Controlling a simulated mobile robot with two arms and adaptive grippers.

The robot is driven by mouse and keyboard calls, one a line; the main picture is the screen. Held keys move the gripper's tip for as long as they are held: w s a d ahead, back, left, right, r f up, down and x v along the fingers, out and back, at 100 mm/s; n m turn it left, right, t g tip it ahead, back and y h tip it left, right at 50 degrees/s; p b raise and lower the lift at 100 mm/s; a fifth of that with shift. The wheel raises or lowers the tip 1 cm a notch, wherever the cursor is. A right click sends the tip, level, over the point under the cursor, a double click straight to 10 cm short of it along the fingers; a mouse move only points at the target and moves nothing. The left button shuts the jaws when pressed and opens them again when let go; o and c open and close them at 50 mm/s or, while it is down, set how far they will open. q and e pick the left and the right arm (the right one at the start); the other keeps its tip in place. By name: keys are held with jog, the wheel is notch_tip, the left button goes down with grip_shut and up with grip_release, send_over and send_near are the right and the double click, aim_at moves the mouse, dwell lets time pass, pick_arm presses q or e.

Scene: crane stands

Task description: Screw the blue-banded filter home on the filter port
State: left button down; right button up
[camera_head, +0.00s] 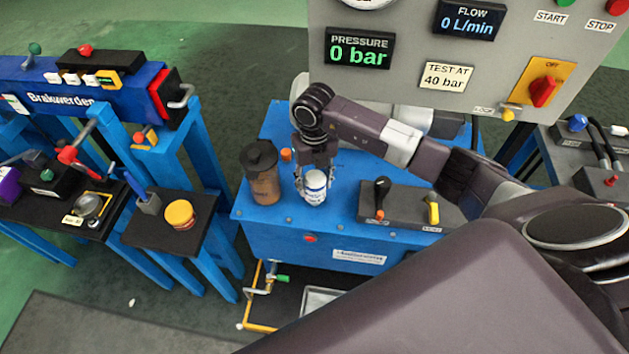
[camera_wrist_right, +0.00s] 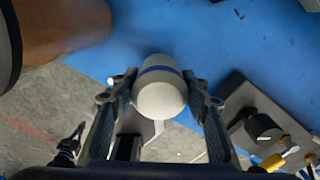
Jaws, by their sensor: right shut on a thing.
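The blue-banded filter (camera_head: 315,187) is a small white cylinder with a blue band, upright over the blue bench top in the head view. My right gripper (camera_head: 315,180) reaches down from above and behind and is shut on it. In the right wrist view the filter (camera_wrist_right: 160,88) sits between the two fingers of my right gripper (camera_wrist_right: 160,105), its blue band toward the far end. The filter port is not visible, so I cannot tell whether the filter touches it. My left gripper is not in view.
A brown canister with a dark lid (camera_head: 262,172) stands close left of the filter. A dark block with a black-knobbed lever and a yellow handle (camera_head: 405,205) lies to its right. The grey panel (camera_head: 420,60) rises behind, its display reading 0 bar. A side table holds a yellow-lidded tin (camera_head: 181,214).

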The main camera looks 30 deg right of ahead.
jog(key=shift+f+b, duration=0.45)
jog(key=shift+f, duration=0.15)
jog(key=shift+r, duration=0.1)
jog(key=shift+r+m+p, duration=0.15)
jog(key=shift+m+p, duration=0.45)
jog(key=shift+m, duration=0.3)
jog(key=shift+m+p, duration=0.5)
jog(key=shift+m, duration=0.6)
jog(key=shift+d+f+m, duration=0.1)
jog(key=shift+f+m, duration=0.1)
jog(key=shift+m, duration=0.4)
